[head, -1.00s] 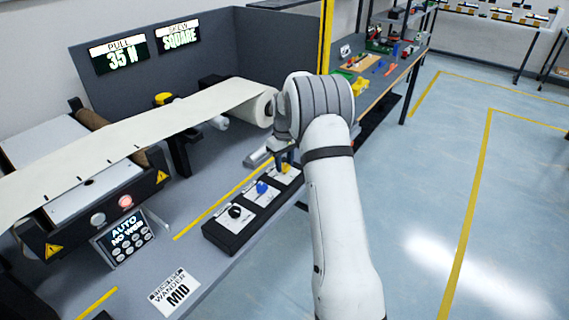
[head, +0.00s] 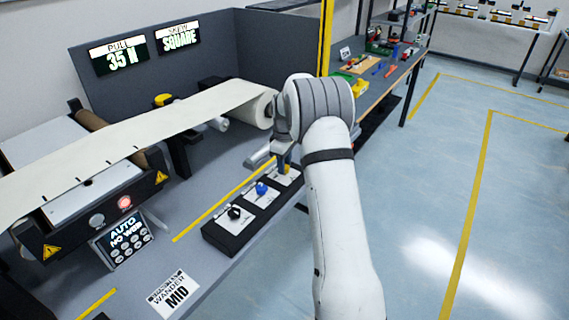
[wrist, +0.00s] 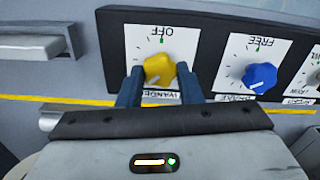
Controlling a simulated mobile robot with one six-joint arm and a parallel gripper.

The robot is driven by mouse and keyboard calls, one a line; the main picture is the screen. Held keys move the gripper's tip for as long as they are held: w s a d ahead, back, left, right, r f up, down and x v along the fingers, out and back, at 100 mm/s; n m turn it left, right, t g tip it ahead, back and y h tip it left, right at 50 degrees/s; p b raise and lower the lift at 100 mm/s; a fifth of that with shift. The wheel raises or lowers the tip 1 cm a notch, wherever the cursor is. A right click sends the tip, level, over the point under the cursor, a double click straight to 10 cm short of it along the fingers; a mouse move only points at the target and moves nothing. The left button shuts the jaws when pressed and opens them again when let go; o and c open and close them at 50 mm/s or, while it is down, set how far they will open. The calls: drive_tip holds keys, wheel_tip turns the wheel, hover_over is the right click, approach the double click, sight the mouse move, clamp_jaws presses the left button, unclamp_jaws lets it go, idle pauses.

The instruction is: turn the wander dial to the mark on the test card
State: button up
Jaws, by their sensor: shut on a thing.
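The yellow wander dial (wrist: 159,69) sits on a white plate (wrist: 188,45) that reads "OFF" beside a small green mark and carries a partly covered "WANDER" label. In the wrist view the plate is upside down. My gripper (wrist: 160,74) has one blue-grey finger on each side of the dial and is shut on it. In the head view the dial (head: 286,169) shows just below my gripper, partly covered. The test card (head: 174,294) lies at the bench front and reads "WANDER MID". The exact pointer direction is hard to tell.
A blue dial (wrist: 259,77), its plate reading "FREE", sits beside the yellow one on the black control box (head: 232,238). A black dial (head: 234,212) is at the box's near end. The white web (head: 150,121) runs behind over rollers. Screens read "35 N" and "SQUARE".

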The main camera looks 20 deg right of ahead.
drive_tip(key=shift+w+r, duration=0.1)
drive_tip(key=o, duration=1)
drive_tip(key=shift+c, duration=0.2)
wheel_tip(320, 180, up, 8)
drive_tip(key=shift+f+b, duration=0.15)
drive_tip(key=shift+b, duration=0.15)
